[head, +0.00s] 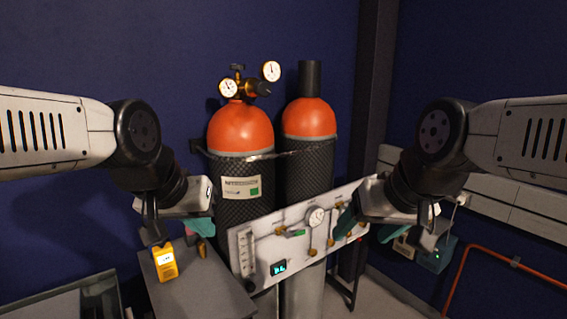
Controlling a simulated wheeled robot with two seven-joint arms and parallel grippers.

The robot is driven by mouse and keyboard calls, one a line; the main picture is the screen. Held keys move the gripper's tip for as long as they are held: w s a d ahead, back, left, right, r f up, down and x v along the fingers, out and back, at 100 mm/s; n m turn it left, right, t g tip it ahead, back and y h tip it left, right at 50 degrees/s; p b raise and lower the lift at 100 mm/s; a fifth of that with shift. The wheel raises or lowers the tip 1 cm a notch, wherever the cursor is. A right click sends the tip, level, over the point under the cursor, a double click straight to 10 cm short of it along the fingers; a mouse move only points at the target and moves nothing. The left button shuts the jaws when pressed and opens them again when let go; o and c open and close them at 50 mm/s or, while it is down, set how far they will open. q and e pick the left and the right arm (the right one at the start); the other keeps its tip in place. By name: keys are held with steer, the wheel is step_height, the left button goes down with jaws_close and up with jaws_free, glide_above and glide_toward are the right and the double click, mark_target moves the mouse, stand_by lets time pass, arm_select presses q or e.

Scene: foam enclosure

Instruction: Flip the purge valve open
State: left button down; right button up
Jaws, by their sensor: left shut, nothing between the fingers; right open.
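A tilted white panel (262,245) stands in front of two gas cylinders. It carries a round gauge (316,217), brass fittings and a small green-handled valve (299,233) left of the gauge. Which fitting is the purge valve I cannot tell; its label is too small to read. My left gripper (202,226) is shut and empty, left of the panel and apart from the green handle. My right gripper (366,229) is open, with its teal fingers spread at the panel's right end, hiding part of it. Whether it touches the panel is unclear.
Two orange-topped cylinders (240,128) (309,118) stand behind the panel, one with a regulator (238,87). A yellow meter (165,262) sits on a grey table (205,285) below my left gripper.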

steer(key=shift+c, duration=0.9)
steer(key=shift+w+a+f, duration=0.1)
steer(key=c, duration=0.3)
steer(key=w+a+f+m+g, duration=0.1)
steer(key=w+a+f+m+y, duration=0.1)
steer(key=a, duration=0.1)
steer(key=shift+w+a+f+g+y, duration=0.2)
steer(key=shift+w+g+y, duration=0.1)
steer(key=shift+w+g, duration=0.1)
jaws_close()
steer(key=w+a+f+m+g+y, duration=0.1)
steer(key=w+a+f+m+y, duration=0.3)
steer(key=w, duration=0.3)
steer(key=w+a+f+m+y, duration=0.3)
steer(key=w+f+m, duration=0.2)
steer(key=w+m, duration=0.15)
steer(key=w+d+f+m+t+h, duration=0.1)
steer(key=w+d+f+m+t, duration=0.35)
steer(key=w+f+m, duration=0.55)
steer(key=w+d+f+m+t+h, duration=0.1)
steer(key=w+d+f+m+t, duration=0.2)
steer(key=w+d+f+m, duration=0.65)
arm_select(q)
steer(key=shift+s+d+r, duration=0.1)
steer(key=shift+s, duration=0.75)
arm_select(e)
steer(key=w+a+f+n, duration=0.1)
steer(key=w+a, duration=0.2)
steer(key=a, duration=0.7)
steer(key=shift+w, duration=0.4)
